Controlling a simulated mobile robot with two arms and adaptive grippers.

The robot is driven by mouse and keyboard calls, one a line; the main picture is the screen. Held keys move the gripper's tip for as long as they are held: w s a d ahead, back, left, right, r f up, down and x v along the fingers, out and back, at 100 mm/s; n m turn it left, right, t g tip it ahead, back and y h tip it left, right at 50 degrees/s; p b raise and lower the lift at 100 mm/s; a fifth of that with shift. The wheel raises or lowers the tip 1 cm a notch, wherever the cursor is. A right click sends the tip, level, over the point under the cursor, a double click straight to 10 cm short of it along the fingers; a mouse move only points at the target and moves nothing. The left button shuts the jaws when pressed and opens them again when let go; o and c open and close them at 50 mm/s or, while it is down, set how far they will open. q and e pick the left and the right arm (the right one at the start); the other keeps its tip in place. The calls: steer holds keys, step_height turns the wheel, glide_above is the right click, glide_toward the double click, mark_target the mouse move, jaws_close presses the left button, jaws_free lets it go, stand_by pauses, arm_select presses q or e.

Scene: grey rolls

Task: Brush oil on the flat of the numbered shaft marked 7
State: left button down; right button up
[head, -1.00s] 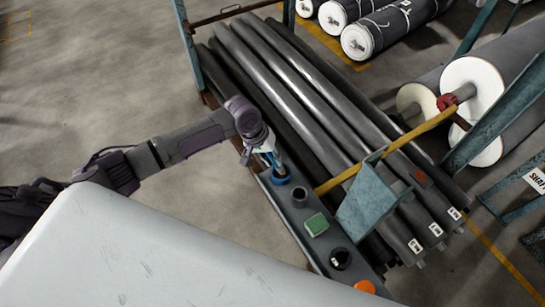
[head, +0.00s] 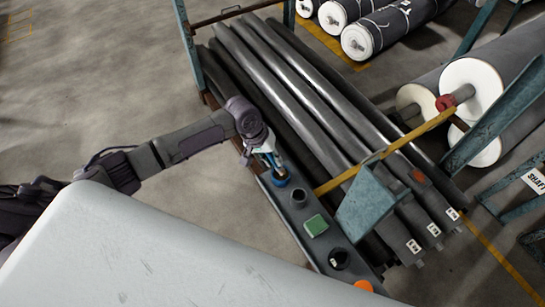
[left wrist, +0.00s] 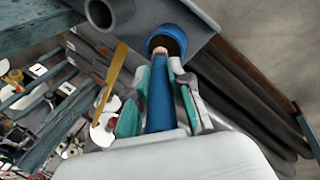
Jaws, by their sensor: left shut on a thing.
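Several long grey shafts (head: 300,88) lie side by side in a rack. White number tags show on their near ends, such as the left tag (head: 414,246), the middle tag (head: 434,229) and the right tag (head: 453,213); the digits are too small to read. My left gripper (head: 270,158) is over the shelf beside the rack. In the left wrist view it (left wrist: 158,82) is shut on a blue-handled brush (left wrist: 158,105). The brush's far end is at the mouth of a blue-rimmed pot (left wrist: 168,31), also in the head view (head: 281,181). My right gripper is not in view.
The grey shelf (head: 327,245) also holds a dark cup (head: 298,192), a green block (head: 316,225), a black round pot (head: 340,258) and an orange item (head: 364,286). A yellow strap (head: 420,132) and a blue-green bracket (head: 366,205) cross the shafts.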

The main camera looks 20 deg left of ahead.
arm_select(q)
steer(key=shift+r+p, duration=1.8)
steer(key=shift+r, duration=1.2)
